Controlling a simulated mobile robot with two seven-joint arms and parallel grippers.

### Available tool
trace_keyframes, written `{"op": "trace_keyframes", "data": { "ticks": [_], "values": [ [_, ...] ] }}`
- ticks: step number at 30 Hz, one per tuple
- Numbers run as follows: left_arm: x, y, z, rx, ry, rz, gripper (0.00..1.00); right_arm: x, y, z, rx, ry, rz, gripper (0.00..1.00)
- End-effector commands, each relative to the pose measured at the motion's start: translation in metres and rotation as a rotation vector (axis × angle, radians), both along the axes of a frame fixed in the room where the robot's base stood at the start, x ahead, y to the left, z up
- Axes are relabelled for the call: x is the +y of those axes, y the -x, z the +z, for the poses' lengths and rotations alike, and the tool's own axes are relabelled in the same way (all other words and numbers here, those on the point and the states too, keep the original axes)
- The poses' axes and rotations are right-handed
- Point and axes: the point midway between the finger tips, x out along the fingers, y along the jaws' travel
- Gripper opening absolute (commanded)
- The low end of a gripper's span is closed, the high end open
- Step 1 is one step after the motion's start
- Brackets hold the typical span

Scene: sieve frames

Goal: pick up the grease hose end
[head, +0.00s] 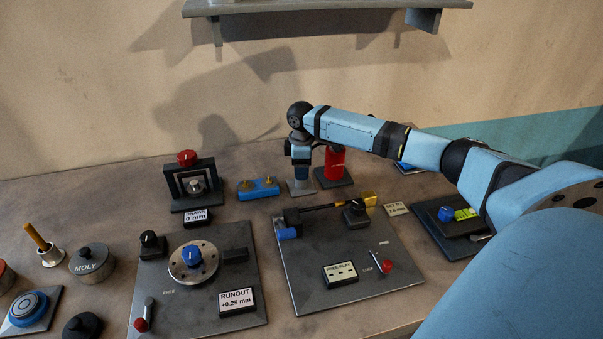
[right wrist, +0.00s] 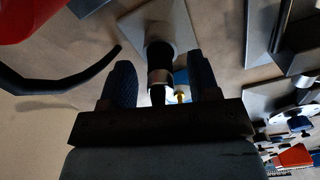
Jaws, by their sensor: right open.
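My right gripper (head: 301,168) points down over a small grey base plate (head: 300,188) at the back of the bench, left of the red cylinder (head: 335,160). In the right wrist view its two dark blue ribbed fingers (right wrist: 162,85) are open. Between them stands a black post with a metal collar, apparently the grease hose end (right wrist: 160,77), with gaps visible beside it. A black curved hose (right wrist: 62,90) shows at the left beside the red cylinder (right wrist: 45,12); whether it joins the post cannot be told. My left gripper is not in view.
A blue block with brass knobs (head: 258,188) stands close on the left. The free-play panel (head: 335,292) lies in front, the runout panel (head: 180,315) front left. A black frame with a red knob (head: 190,170) stands further left. A shelf (head: 320,5) hangs above.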

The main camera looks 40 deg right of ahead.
Motion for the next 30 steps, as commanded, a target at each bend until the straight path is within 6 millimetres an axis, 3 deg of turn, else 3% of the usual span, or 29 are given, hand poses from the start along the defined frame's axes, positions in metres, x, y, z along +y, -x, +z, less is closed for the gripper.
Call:
{"op": "trace_keyframes", "data": {
  "ticks": [10, 17, 30],
  "values": [
    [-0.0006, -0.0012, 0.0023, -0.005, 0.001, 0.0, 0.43, 0.0002, 0.0002, -0.0094, 0.0, 0.0, 0.001, 0.53],
    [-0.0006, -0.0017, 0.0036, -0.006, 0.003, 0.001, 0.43, 0.0002, 0.0002, -0.0091, 0.0, 0.0, 0.0, 0.0],
    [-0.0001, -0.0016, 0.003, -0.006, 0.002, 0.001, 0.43, 0.0001, -0.0004, 0.0, -0.001, 0.0, 0.0, 0.0]
  ]
}}
